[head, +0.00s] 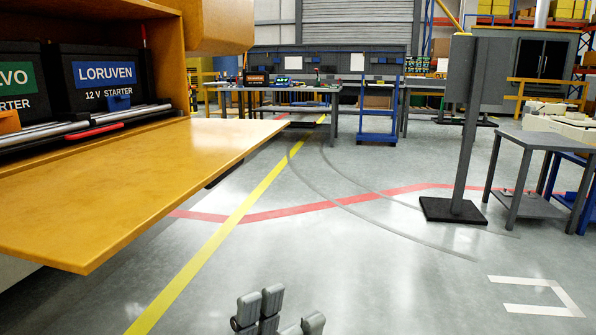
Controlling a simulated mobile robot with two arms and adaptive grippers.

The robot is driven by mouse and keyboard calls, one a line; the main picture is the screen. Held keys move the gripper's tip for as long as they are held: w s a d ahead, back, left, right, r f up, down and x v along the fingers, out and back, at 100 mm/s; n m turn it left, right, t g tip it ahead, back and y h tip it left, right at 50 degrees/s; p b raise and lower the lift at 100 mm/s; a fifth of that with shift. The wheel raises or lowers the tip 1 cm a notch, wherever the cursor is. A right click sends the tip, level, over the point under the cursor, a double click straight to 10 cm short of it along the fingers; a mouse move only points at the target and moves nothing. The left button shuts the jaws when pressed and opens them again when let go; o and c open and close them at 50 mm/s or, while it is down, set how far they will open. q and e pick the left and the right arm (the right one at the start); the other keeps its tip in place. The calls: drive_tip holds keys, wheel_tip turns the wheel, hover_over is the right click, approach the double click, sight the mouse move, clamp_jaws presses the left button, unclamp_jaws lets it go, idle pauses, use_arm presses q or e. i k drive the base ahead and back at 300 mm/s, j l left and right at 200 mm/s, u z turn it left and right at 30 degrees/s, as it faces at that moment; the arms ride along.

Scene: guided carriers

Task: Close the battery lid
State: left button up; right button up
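The battery lid (130,185) is a broad yellow-orange panel. It lies open and roughly level at the left, jutting out from the front of a battery compartment (165,45). Inside the compartment stand two dark batteries, one with a blue LORUVEN label (105,75) and one with a green label (16,78) cut off by the left edge. My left gripper (272,312) shows only as grey finger parts at the bottom edge, low and to the right of the lid, apart from it. Its opening is unclear. My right gripper is not in view.
Grey floor with a yellow line (215,240) and a red line (320,205) is clear right of the lid. A grey post on a black base (453,210) and a grey table (540,138) stand at right. Workbenches (300,90) stand at the back.

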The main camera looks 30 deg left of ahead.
sight(74, 214)
drive_tip(key=i+l, duration=0.2)
drive_tip(key=i, duration=0.15)
drive_tip(key=i+l+u, duration=0.15)
drive_tip(key=i, duration=0.2)
drive_tip(key=i+u, duration=0.2)
drive_tip(key=u, duration=0.2)
drive_tip(key=i+u, duration=0.25)
drive_tip(key=u, duration=0.2)
drive_tip(key=i+l+u, duration=0.15)
drive_tip(key=u, duration=0.25)
drive_tip(key=i+l+u, duration=0.2)
drive_tip(key=u, duration=0.25)
drive_tip(key=i+l+u, duration=0.15)
drive_tip(key=u, duration=0.25)
drive_tip(key=i+l+u, duration=0.2)
drive_tip(key=u, duration=0.25)
drive_tip(key=i+l+u, duration=0.1)
drive_tip(key=l+u, duration=0.3)
drive_tip(key=i+l+u, duration=0.1)
drive_tip(key=l+u, duration=0.15)
drive_tip(key=u, duration=0.2)
